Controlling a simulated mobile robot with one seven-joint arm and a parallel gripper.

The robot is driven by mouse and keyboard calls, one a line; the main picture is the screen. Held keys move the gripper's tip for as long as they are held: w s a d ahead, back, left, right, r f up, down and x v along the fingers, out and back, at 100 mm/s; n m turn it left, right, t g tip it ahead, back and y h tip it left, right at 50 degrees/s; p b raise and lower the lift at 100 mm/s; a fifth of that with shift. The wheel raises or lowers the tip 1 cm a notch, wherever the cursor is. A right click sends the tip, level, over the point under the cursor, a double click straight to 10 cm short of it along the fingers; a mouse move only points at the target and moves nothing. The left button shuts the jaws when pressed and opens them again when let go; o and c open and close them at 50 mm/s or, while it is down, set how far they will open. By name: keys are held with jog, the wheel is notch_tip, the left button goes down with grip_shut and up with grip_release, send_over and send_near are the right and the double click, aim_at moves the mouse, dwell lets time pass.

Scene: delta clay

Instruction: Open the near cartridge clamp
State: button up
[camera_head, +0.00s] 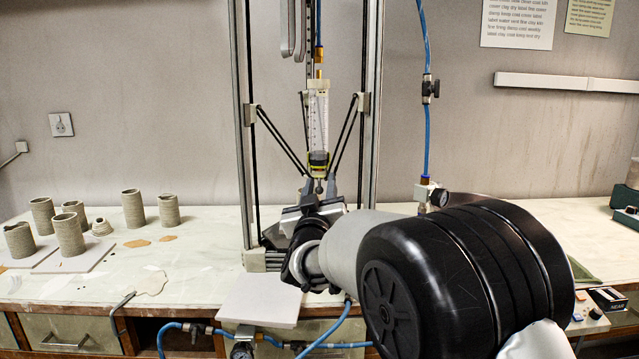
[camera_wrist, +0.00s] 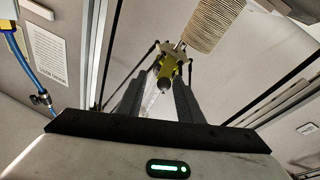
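A clear, upright cartridge (camera_head: 318,115) with scale marks hangs in the delta printer's frame. A yellow and dark collar (camera_head: 318,158) rings its lower end, above a small nozzle. In the wrist view a yellow-green part (camera_wrist: 168,66) with a dark tip shows beyond my fingers. I cannot tell a separate clamp lever or whether the clamp is open or shut. My gripper (camera_head: 322,192) is just below the collar in the head view. In the wrist view my gripper (camera_wrist: 157,85) has its two grey fingers apart, with nothing clearly held between them. Contact with the collar cannot be told.
The printer's upright post (camera_head: 242,130) and thin diagonal rods (camera_head: 282,140) stand close around my gripper. A blue air hose (camera_head: 427,120) hangs at right. Several clay cylinders (camera_head: 133,208) stand on the bench at left. A pale board (camera_head: 262,299) lies at the front edge.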

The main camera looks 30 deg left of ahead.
jog(key=shift+s+r, duration=0.1)
jog(key=shift+r, duration=0.25)
jog(key=shift+s, duration=0.15)
jog(key=p+v, duration=0.1)
jog(key=v, duration=1.6)
jog(key=shift+d, duration=0.15)
jog(key=shift+f, duration=0.1)
